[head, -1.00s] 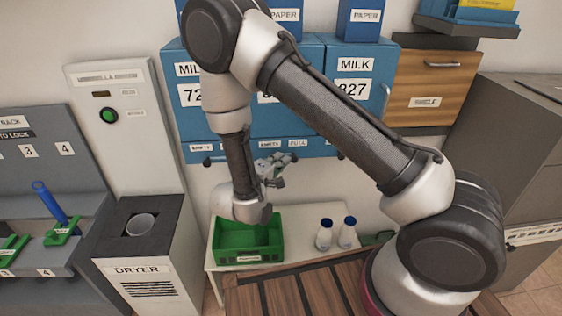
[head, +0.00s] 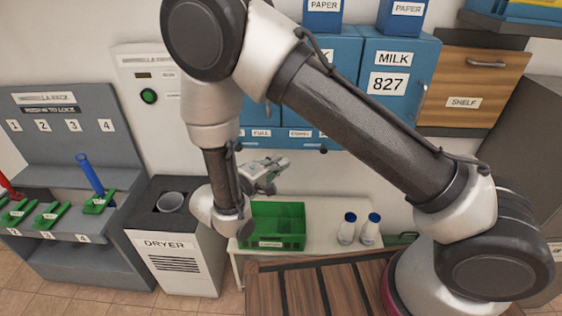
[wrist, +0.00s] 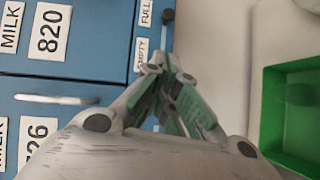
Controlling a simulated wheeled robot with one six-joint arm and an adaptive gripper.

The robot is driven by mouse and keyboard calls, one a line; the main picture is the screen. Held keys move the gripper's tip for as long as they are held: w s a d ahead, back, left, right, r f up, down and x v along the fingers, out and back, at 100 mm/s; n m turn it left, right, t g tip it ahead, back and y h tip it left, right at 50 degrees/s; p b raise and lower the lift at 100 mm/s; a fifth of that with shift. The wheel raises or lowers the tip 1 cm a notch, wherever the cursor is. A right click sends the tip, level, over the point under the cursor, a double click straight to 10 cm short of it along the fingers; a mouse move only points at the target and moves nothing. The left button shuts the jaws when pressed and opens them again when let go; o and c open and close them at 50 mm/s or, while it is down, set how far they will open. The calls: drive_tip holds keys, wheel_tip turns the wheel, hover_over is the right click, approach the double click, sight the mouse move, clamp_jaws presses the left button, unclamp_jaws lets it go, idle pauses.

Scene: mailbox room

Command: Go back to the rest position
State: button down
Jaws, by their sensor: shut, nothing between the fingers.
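My gripper (head: 270,181) is in front of the blue milk lockers, above the back of the green crate, with nothing held. In the wrist view my gripper (wrist: 160,70) has its fingertips together, pointing at the locker front near the FULL and EMPTY labels. My arm reaches up from the right, across the picture, and down to the gripper, hiding part of the lockers.
A green crate (head: 270,243) and two white bottles with blue caps (head: 347,229) (head: 370,230) stand on a white table (head: 325,211). The dryer (head: 180,265) and umbrella rack (head: 60,130) are left. A wooden shelf door (head: 465,85) is right.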

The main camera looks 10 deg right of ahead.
idle(0.3)
drive_tip(key=s+d+r+n+g, duration=0.3)
drive_tip(key=s+d+r+g, duration=0.1)
drive_tip(key=s+d+g, duration=0.7)
drive_tip(key=s+d+r+m+t+y, duration=0.1)
drive_tip(key=s+d+r+m+y, duration=0.4)
drive_tip(key=d+r, duration=0.4)
drive_tip(key=s+d+r+m+t+y, duration=0.2)
drive_tip(key=s+d+r+m+y, duration=0.3)
drive_tip(key=d+r, duration=0.5)
wheel_tip(320, 180, up, 3)
drive_tip(key=shift+s+m+t+y, duration=0.15)
drive_tip(key=shift+m+t+y, duration=0.2)
drive_tip(key=shift+y, duration=0.55)
